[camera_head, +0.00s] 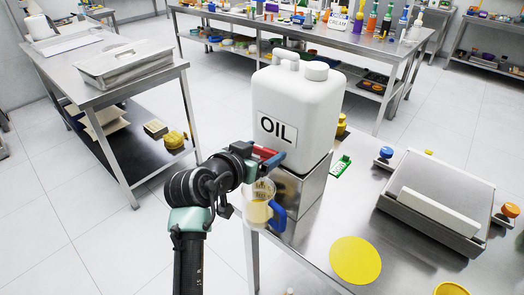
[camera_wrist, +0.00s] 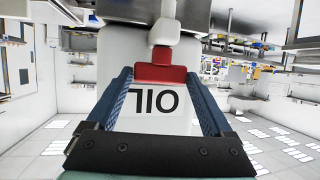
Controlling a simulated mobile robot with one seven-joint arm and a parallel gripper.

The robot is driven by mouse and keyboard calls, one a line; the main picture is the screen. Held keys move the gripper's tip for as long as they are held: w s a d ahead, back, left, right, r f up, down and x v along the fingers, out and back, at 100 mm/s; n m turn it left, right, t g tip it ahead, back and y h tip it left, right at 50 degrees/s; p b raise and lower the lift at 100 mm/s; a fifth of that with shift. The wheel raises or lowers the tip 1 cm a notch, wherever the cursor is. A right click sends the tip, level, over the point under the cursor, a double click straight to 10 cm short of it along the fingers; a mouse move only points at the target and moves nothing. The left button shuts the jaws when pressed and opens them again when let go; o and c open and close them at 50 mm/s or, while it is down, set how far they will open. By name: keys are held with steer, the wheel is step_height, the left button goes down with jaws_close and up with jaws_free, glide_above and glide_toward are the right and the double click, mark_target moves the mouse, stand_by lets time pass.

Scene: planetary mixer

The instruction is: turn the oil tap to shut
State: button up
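The white oil canister (camera_head: 300,100), marked OIL, stands on a metal stand (camera_head: 300,190). In the wrist view its label (camera_wrist: 160,103) appears upside down. The tap's red handle (camera_wrist: 160,76) and white body (camera_wrist: 164,32) show in the wrist view; the red handle (camera_head: 264,151) is partly hidden in the head view. My gripper (camera_wrist: 160,73) is open, with its blue fingers on either side of the red handle. Whether they touch it is hard to tell. A clear jug (camera_head: 257,208) with a blue handle stands below the tap, holding yellow liquid.
On the metal table lie a yellow disc (camera_head: 355,260), a green card (camera_head: 341,166) and a grey tray-like unit (camera_head: 435,205) with coloured knobs. A side table (camera_head: 95,95) stands at left and a loaded bench (camera_head: 330,35) behind. Floor lies between them.

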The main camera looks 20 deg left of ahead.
steer(key=c, duration=0.9)
steer(key=shift+a+f+m+h+b, duration=0.15)
steer(key=shift+f+m+h+b, duration=0.25)
steer(key=shift+b, duration=0.75)
steer(key=shift+r+m+h+b, duration=0.15)
steer(key=shift+m+h+b, duration=0.45)
steer(key=shift+h+b, duration=0.25)
steer(key=shift+r+m+g+h+b, duration=0.15)
steer(key=shift+m+g+h+b, duration=0.1)
steer(key=shift+m+g+b, duration=0.05)
steer(key=shift+r, duration=0.1)
steer(key=o, duration=1.2)
